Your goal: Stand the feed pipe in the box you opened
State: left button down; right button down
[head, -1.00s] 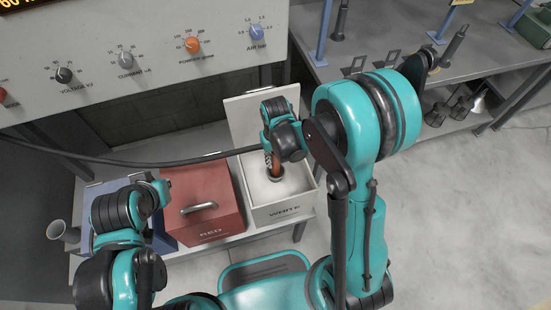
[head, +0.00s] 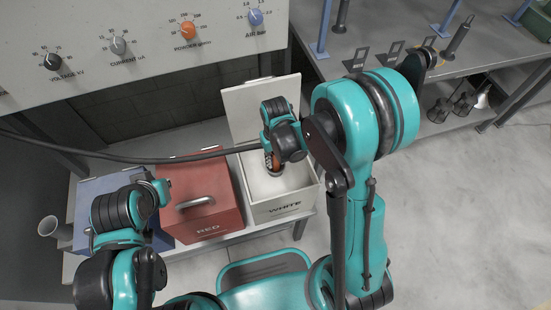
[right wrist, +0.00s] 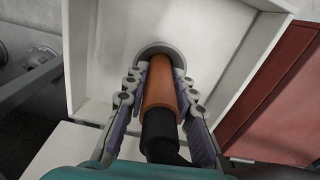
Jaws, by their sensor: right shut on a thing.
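The feed pipe, an orange tube with a black end, shows in the right wrist view (right wrist: 160,88) and partly in the head view (head: 272,161). My right gripper (right wrist: 155,75) has its fingers along both sides of the pipe and is shut on it. A grey round rim surrounds the pipe's far end. The pipe is over or inside the open white box (head: 283,210), whose lid (head: 250,103) stands up at the back. I cannot tell whether its lower end touches the box floor. My left arm is at the left; its gripper fingers are hidden.
The shut red box (head: 204,224) with a handle stands left of the white box. A blue box (head: 92,190) and a grey cup (head: 50,228) are further left. A control panel (head: 130,40) overhangs the back.

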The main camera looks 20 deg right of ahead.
jog(key=shift+f, duration=0.25)
jog(key=c, duration=1.2)
grip_release()
jog(key=shift+r, duration=0.1)
notch_tip(320, 180, up, 12)
jog(key=shift+f, duration=0.1)
jog(key=s+d+r+t, duration=0.1)
jog(key=s+r+t, duration=0.1)
jog(key=s, duration=0.1)
jog(key=s+d+r+m+t, duration=0.1)
jog(key=s+d+r+t, duration=0.1)
jog(key=s, duration=0.1)
jog(key=s+d+r+t, duration=0.1)
jog(key=s+r+t, duration=0.2)
jog(key=s, duration=0.1)
jog(key=shift+s+d, duration=0.1)
jog(key=shift+d, duration=0.25)
